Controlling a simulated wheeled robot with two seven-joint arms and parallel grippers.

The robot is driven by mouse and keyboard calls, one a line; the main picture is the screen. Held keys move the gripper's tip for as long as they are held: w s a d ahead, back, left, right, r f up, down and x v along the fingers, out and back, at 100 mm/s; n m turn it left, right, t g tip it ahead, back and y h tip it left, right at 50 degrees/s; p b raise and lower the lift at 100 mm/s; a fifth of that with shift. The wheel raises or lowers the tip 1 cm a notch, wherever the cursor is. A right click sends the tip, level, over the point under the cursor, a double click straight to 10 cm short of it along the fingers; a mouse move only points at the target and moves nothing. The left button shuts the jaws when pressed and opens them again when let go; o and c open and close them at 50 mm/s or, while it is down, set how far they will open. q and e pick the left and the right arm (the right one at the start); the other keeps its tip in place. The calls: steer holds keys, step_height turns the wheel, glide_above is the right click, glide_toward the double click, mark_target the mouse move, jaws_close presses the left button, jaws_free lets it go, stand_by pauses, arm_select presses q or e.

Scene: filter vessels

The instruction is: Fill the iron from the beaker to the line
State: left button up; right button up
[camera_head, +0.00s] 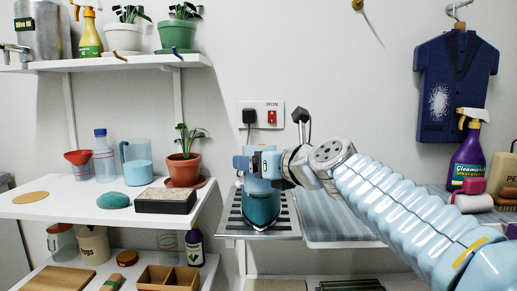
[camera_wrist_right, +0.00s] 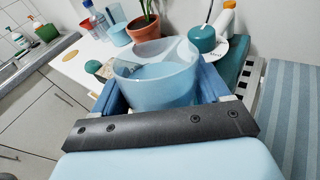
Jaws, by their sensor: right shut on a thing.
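My right gripper (camera_wrist_right: 158,88) is shut on a clear beaker (camera_wrist_right: 155,72) of pale blue liquid, with a blue finger on each side of it. In the head view the right gripper (camera_head: 262,168) and the beaker are small and overlap, right above the teal iron (camera_head: 263,208). The iron is on the slatted metal rest (camera_head: 230,222). In the wrist view the iron (camera_wrist_right: 203,40) shows just behind the beaker, partly hidden by it. I cannot make out the fill line or the level inside the iron. My left gripper is not in view.
A measuring jug (camera_head: 137,172) with blue liquid, a red funnel (camera_head: 78,157), a bottle (camera_head: 104,160) and a potted plant (camera_head: 184,168) stand on the left shelf (camera_head: 60,206). A striped ironing board (camera_head: 335,215) lies right of the rest. A purple spray bottle (camera_head: 467,165) stands far right.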

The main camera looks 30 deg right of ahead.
steer(key=shift+s+r+g+p, duration=0.15)
steer(key=shift+g+p, duration=0.25)
steer(key=shift+p, duration=0.6)
steer(key=shift+d+m+g, duration=0.1)
steer(key=shift+m+g, duration=0.4)
steer(key=shift+g, duration=0.4)
steer(key=shift+s+a+m+g+y, duration=0.1)
steer(key=shift+a+m+g+y, duration=0.1)
steer(key=shift+m+g+y, duration=0.25)
steer(key=shift+s+g, duration=0.15)
steer(key=shift+g, duration=0.3)
steer(key=shift+d+f+m+g+y, duration=0.1)
steer(key=shift+m+g+y, duration=0.1)
steer(key=shift+m+g, duration=0.25)
steer(key=shift+f+m+g+y, duration=0.15)
steer(key=shift+m+g, duration=0.15)
steer(key=shift+g, duration=0.25)
stand_by(4.2)
